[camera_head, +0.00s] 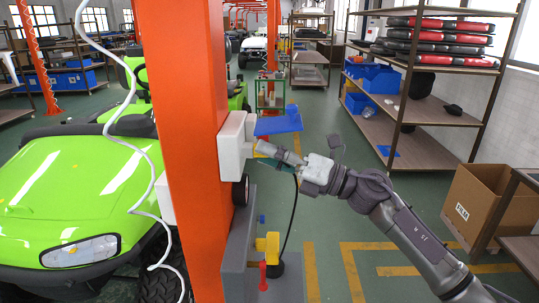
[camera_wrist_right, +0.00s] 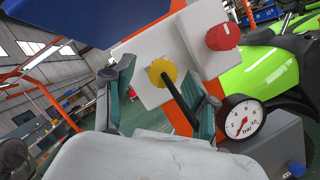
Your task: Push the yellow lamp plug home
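The yellow lamp plug (camera_wrist_right: 162,72) sits at the face of a white box (camera_wrist_right: 150,52) on the orange post. Its black cable runs back past my right gripper's right finger. I cannot tell how deep the plug is seated. My right gripper (camera_wrist_right: 158,88) faces the plug with its teal fingers spread to either side, apart from it. In the head view my right gripper (camera_head: 265,150) is close to the white box (camera_head: 232,146), and the plug is mostly hidden by the fingers. My left gripper is not in view.
A red knob (camera_wrist_right: 222,37) and a pressure gauge (camera_wrist_right: 241,118) are near the plug. A blue tray-like part (camera_head: 280,122) is just above my gripper. The orange post (camera_head: 185,150) stands left. A grey block with a yellow part (camera_head: 270,243) is below. Green vehicle (camera_head: 75,190) at left.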

